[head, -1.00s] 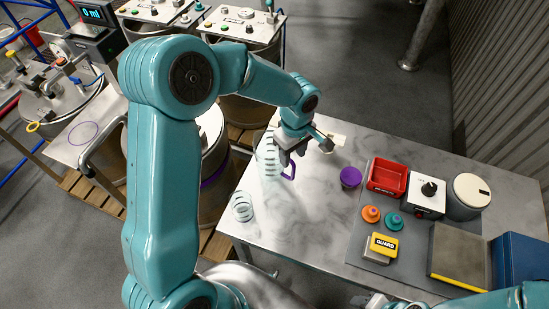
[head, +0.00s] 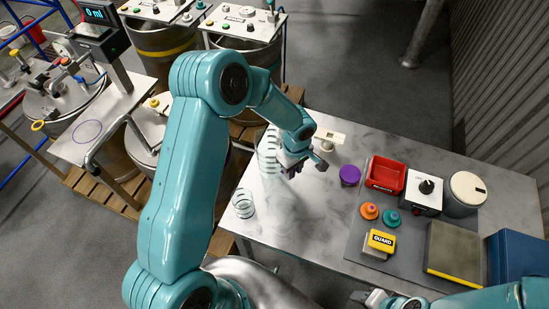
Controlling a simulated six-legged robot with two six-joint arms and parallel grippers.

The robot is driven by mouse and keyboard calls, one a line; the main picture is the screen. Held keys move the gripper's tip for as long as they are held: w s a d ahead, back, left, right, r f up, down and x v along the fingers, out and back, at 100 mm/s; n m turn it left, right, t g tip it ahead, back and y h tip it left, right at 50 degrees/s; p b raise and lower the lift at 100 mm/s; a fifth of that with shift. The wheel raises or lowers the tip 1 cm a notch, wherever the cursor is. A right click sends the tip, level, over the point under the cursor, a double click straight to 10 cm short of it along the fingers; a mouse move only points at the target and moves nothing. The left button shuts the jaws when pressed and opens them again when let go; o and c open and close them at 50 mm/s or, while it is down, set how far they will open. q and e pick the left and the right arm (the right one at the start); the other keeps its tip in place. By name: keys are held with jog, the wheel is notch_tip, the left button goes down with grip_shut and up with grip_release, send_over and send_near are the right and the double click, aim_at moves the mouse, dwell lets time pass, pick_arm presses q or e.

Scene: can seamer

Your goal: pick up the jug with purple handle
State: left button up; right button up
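The clear jug (head: 264,152) with dark graduation bands stands upright at the left edge of the steel table, partly behind my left arm. My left gripper (head: 291,170) is at the jug's right side, where its purple handle is. The gripper covers the handle, so I cannot tell whether the fingers are open around it or shut on it. My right gripper (head: 372,298) shows only in part at the bottom edge, well away from the jug, and its finger state is unclear.
A small clear beaker (head: 243,204) stands on the table's left front corner. The table (head: 310,225) is bare in front of the jug.

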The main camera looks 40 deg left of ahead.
pick_arm(q)
grip_shut()
jog(key=shift+w+r, duration=0.1)
jog(key=shift+r, duration=0.2)
notch_tip(320, 180, up, 20)
jog(key=b, duration=0.1)
jog(key=shift+f+b, duration=0.25)
jog(key=shift+b, duration=0.15)
